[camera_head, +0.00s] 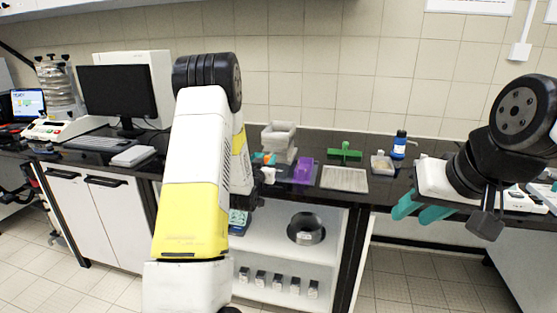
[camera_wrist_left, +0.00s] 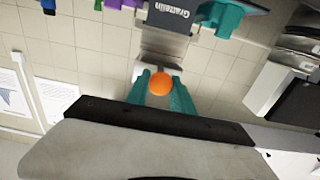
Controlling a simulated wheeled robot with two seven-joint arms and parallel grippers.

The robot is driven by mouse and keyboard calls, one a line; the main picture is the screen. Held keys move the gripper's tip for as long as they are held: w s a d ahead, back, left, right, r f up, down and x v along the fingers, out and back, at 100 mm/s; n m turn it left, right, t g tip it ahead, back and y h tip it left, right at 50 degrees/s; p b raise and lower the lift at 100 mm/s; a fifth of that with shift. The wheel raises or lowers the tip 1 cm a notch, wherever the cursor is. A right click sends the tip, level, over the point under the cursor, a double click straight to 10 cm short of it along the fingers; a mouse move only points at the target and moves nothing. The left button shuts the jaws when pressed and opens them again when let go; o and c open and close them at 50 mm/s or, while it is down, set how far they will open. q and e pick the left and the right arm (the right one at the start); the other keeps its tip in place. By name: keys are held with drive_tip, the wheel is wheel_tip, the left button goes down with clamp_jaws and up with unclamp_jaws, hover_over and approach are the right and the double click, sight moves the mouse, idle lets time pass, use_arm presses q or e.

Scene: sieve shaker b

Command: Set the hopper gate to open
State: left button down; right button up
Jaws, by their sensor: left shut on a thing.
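The grey hopper unit (camera_head: 279,136) stands on the dark bench in the head view, just right of my left arm. An orange round knob (camera_wrist_left: 161,84) shows in the left wrist view, and a small orange patch shows in front of the unit in the head view (camera_head: 268,159). My left gripper (camera_wrist_left: 160,80) has its teal fingers on both sides of the knob and is shut on it. In the head view it is mostly hidden behind my arm (camera_head: 262,157). My right gripper (camera_head: 420,209) hangs near the bench's front edge, teal fingers apart and empty. The gate's position cannot be made out.
A purple block (camera_head: 303,171), a grey tray (camera_head: 344,179), a green tool (camera_head: 345,152) and a blue bottle (camera_head: 399,144) are on the bench right of the unit. A monitor (camera_head: 117,92) stands left. A dark ring (camera_head: 306,229) lies on the shelf below.

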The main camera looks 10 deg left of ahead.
use_arm(q)
drive_tip(key=c, duration=1.1)
unclamp_jaws()
drive_tip(key=shift+s, duration=0.15)
drive_tip(key=s, duration=0.7)
drive_tip(key=shift+s+a, duration=0.15)
drive_tip(key=shift+s, duration=0.25)
